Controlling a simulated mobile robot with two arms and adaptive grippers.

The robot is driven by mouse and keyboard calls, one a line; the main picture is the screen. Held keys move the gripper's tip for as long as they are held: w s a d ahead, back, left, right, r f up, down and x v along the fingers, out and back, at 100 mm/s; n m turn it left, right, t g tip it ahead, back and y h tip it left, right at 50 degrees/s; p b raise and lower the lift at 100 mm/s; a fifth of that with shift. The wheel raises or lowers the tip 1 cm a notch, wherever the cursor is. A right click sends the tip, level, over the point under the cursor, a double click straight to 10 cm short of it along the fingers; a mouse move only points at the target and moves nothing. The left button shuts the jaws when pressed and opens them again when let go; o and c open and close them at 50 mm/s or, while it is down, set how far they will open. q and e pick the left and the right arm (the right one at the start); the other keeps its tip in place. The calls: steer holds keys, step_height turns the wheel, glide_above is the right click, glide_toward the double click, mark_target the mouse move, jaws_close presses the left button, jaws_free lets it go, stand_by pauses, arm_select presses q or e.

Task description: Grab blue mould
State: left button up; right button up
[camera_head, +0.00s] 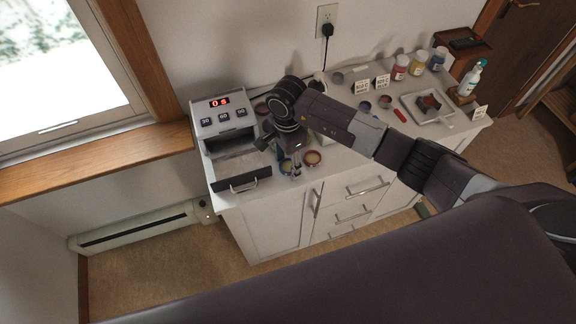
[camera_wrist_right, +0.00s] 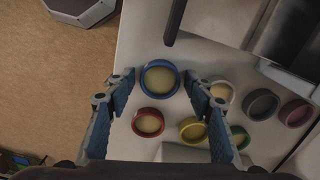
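The blue mould (camera_wrist_right: 160,78) is a round ring with a tan filling, lying on the white counter. In the right wrist view it sits between and just beyond the two fingertips. In the head view the blue mould (camera_head: 285,166) is partly hidden by my right gripper. My right gripper (camera_wrist_right: 159,82) is open, with a finger on each side of the mould; no contact can be made out. In the head view my right gripper (camera_head: 292,170) points down over the counter's front edge area. My left gripper is not in view.
A red mould (camera_wrist_right: 148,122) and a yellow mould (camera_wrist_right: 192,130) lie close by, with a cream one (camera_wrist_right: 221,91) to the right. A machine with a red display (camera_head: 217,115) stands at the counter's left. Jars (camera_head: 400,67) and a tray (camera_head: 427,107) stand farther right.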

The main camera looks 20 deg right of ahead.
steer(key=c, duration=0.6)
steer(key=shift+r, duration=0.15)
